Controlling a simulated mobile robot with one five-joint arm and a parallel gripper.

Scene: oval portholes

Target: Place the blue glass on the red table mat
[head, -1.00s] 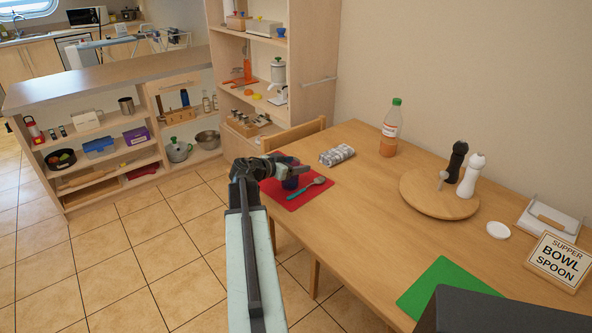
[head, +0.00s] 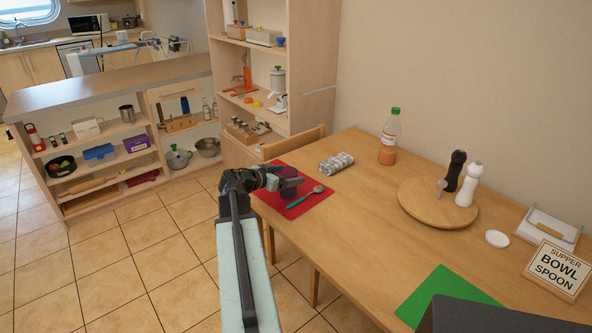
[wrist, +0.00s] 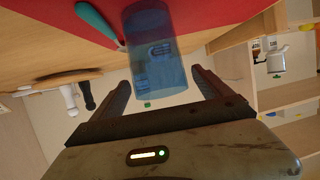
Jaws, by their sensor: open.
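The blue glass (head: 288,189) stands on the red table mat (head: 318,200), partly hidden behind my gripper in the head view. In the wrist view, which is upside down, the see-through blue glass (wrist: 150,50) stands upright with its base against the red mat (wrist: 215,14). My gripper (head: 282,180) is open at the mat's left side. In the wrist view its two fingers (wrist: 160,82) point toward the glass, one on each side of its upper part, with gaps between. I cannot tell how deep the glass is between them.
A spoon with a teal handle (head: 305,197) lies on the mat beside the glass. A green mat (head: 440,290) lies at the near right. A chair (head: 292,143) stands behind.

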